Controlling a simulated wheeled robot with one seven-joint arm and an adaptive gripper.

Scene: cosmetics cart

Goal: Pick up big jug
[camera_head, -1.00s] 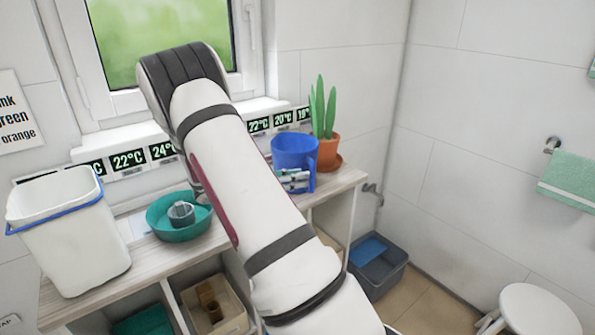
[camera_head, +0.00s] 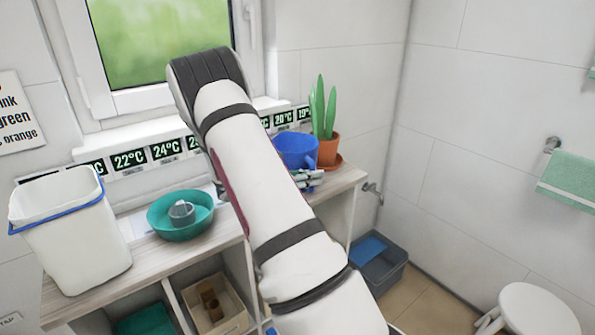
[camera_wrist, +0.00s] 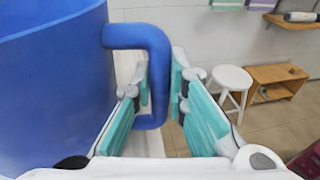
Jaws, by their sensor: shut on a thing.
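The big blue jug (camera_head: 296,150) stands at the right end of the counter in the head view. Its lower part is hidden behind my arm and gripper. In the wrist view the jug's body (camera_wrist: 50,80) fills the left side, and its square handle (camera_wrist: 158,75) reaches to the right. My gripper (camera_wrist: 160,85) has its teal-padded fingers on both sides of the handle and is shut on it. In the head view my gripper (camera_head: 308,179) shows only in part, at the jug's front right. I cannot tell whether the jug's base touches the counter.
A potted plant (camera_head: 328,151) stands close to the jug's right. A teal basin (camera_head: 166,228) with a grey cup (camera_head: 181,211) and a white bucket (camera_head: 70,240) are on the counter (camera_head: 150,265) to the left. Temperature displays (camera_head: 165,150) line the wall behind.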

